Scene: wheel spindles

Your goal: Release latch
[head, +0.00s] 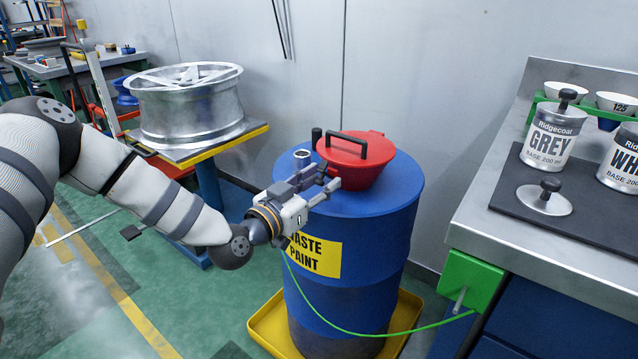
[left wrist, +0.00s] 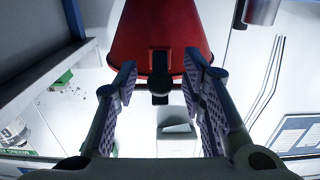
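A red funnel (head: 355,160) with a closed lid and a black handle (head: 345,143) sits on top of the blue waste paint drum (head: 345,235). In the left wrist view the red funnel (left wrist: 160,32) fills the top middle, and a small dark latch (left wrist: 160,62) is on its near side. My left gripper (head: 328,184) is at the near left side of the funnel. In the left wrist view its fingers (left wrist: 163,84) are apart, on either side of the latch, with gaps visible. In the head view the gripper hides the latch area. My right gripper is not in view.
The drum stands in a yellow tray (head: 262,327), with a green cable (head: 345,328) running to a green box (head: 470,283). A metal bench (head: 475,222) with paint cans stands at right. A wheel rim (head: 190,105) lies on a stand at left.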

